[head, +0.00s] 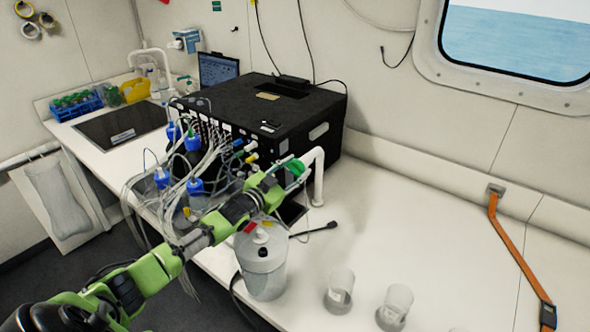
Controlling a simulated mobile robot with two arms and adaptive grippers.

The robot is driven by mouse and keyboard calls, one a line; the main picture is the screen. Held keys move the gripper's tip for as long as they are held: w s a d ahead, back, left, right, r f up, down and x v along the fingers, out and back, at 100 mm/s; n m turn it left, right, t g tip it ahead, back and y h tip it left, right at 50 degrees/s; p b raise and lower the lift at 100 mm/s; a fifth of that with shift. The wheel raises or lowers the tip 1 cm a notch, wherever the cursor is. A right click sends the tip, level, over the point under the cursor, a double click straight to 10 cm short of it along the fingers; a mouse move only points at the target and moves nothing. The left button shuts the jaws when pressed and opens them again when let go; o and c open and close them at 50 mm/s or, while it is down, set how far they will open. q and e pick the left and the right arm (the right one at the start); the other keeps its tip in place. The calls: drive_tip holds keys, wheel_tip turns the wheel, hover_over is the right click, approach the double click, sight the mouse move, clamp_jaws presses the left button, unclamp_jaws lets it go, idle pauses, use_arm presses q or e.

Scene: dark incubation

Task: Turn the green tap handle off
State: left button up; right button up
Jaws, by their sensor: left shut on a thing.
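The green tap handle (297,167) sits beside the white curved tap (319,172) at the front right corner of the black box. My left arm reaches in from the lower left, and my left gripper (292,171) is at the handle, shut on it. The fingers partly cover the handle, so its exact angle is hard to tell. The tap spout bends down over the white counter. My right gripper is not in view.
A black box (262,106) with many tubes and blue-capped bottles stands behind and left of my gripper. A white container (263,272) stands below my forearm. Two clear beakers (340,284) (395,303) stand at the front right. The right counter is mostly clear.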

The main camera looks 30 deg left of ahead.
use_arm(q)
drive_tip(key=shift+f+m+b, duration=0.1)
drive_tip(key=shift+m+b, duration=0.45)
drive_tip(key=shift+m, duration=0.65)
drive_tip(key=m+b, duration=0.2)
drive_tip(key=m, duration=0.2)
drive_tip(key=shift+d+m, duration=0.1)
drive_tip(key=shift+m, duration=0.2)
drive_tip(key=m+b, duration=0.1)
drive_tip(key=m, duration=0.2)
drive_tip(key=shift+f+m+b, duration=0.1)
drive_tip(key=shift+m+b, duration=0.8)
drive_tip(key=shift+m, duration=1)
drive_tip(key=o, duration=1.2)
drive_tip(key=shift+c, duration=0.2)
